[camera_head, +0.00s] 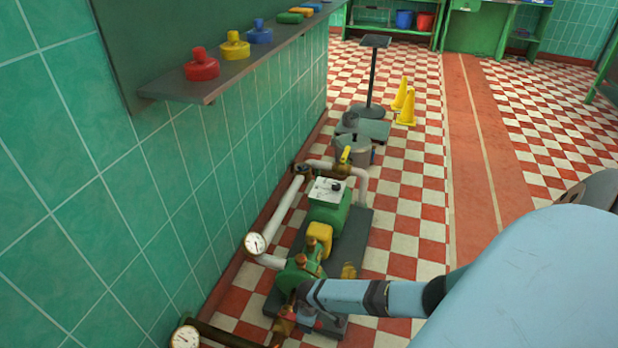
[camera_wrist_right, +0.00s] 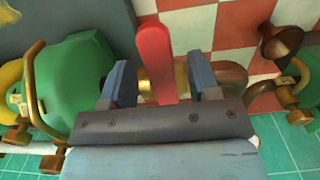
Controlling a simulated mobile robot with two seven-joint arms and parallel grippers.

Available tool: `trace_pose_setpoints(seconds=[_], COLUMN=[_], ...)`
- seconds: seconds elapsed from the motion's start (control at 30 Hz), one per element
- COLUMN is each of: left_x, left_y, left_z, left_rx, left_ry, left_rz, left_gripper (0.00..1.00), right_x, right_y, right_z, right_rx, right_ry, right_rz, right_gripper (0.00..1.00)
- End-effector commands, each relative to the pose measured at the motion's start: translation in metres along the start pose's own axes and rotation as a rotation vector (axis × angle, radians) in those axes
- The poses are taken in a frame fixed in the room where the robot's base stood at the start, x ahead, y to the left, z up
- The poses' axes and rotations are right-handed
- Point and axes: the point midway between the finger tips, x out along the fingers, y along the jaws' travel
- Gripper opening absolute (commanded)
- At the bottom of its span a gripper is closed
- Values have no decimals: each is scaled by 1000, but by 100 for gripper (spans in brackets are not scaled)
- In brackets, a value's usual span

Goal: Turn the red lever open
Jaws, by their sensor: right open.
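The red lever (camera_wrist_right: 155,60) shows in the right wrist view as a long flat handle. It lies between the two blue-grey fingers of my right gripper (camera_wrist_right: 160,80). The fingers are apart, with a gap visible on both sides of the lever. A brass fitting (camera_wrist_right: 180,78) is partly visible behind it. My left gripper is in neither view.
A green pump (camera_head: 300,272) stands on a dark base with white pipes, a yellow-handled valve (camera_head: 345,155) and gauges (camera_head: 255,243) beside the tiled wall. Yellow cones (camera_head: 406,107) stand farther back; the right floor is open.

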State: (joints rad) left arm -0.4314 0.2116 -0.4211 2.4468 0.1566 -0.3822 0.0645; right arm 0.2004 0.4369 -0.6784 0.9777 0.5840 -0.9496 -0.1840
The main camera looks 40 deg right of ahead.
Motion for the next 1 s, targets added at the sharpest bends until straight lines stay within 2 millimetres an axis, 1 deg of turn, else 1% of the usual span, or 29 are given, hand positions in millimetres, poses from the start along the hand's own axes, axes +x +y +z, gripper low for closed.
trace_pose_setpoints(seconds=[0.27, 0.3, 0.37, 0.4, 0.47, 0.5, 0.77, 1.0], left_x=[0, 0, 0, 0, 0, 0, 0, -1], left_y=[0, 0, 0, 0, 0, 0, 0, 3], left_z=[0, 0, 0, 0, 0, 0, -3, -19], left_rx=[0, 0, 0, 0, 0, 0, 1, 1], left_ry=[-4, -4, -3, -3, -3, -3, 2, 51], left_rz=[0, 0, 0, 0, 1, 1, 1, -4], left_gripper=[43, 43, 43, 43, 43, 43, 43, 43], right_x=[1, 1, 1, 1, 1, 1, 0, -2], right_y=[0, 0, 0, 0, 0, 0, -2, -12], right_z=[0, 0, 0, 0, 0, 0, -1, -5], right_rx=[0, 0, 0, 0, 0, 0, 12, 100], right_ry=[1, 1, 1, 1, 1, 1, 2, 3], right_rz=[0, 0, 0, 0, 0, 0, -1, -3], right_gripper=[55, 46, 32, 23, 9, 0, 0, 0])
